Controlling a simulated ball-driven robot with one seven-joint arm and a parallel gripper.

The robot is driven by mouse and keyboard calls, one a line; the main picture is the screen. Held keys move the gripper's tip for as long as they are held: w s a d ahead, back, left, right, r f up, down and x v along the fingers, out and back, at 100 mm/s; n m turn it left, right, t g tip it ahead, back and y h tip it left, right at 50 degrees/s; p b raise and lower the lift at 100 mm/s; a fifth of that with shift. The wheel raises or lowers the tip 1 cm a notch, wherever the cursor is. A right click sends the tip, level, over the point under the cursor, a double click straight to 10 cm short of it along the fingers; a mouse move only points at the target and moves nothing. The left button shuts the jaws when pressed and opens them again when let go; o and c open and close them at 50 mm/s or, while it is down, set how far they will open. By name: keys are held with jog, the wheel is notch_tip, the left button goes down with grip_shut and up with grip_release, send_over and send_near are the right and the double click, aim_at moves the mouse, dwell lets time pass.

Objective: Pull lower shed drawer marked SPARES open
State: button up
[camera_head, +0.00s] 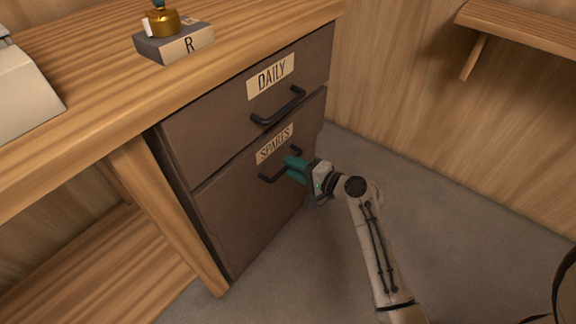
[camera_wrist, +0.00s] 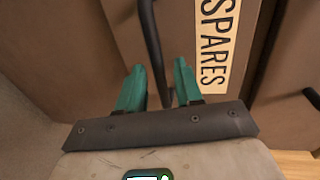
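The lower drawer (camera_head: 245,215) is dark brown, carries a SPARES label (camera_head: 274,144) and a black bar handle (camera_head: 272,178), and looks closed, about flush with the drawer above. My gripper (camera_head: 293,168), with green fingers, is at this handle and hides its middle. In the wrist view, my gripper (camera_wrist: 160,85) has its fingers apart, with the handle bar (camera_wrist: 151,45) passing between them. A gap shows beside the bar, so the fingers do not look closed on it. The SPARES label (camera_wrist: 214,45) is just right of the fingers there.
The upper drawer (camera_head: 225,115) has a DAILY label (camera_head: 271,76) and its own black handle (camera_head: 278,107). A wooden worktop (camera_head: 100,60) overhangs both. A wooden shelf (camera_head: 520,25) is on the right wall. Grey floor (camera_head: 460,240) in front of the drawers is clear.

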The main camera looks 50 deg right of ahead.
jog(key=shift+x, duration=1.35)
jog(key=shift+c, duration=0.2)
grip_shut()
jog(key=shift+r, duration=0.1)
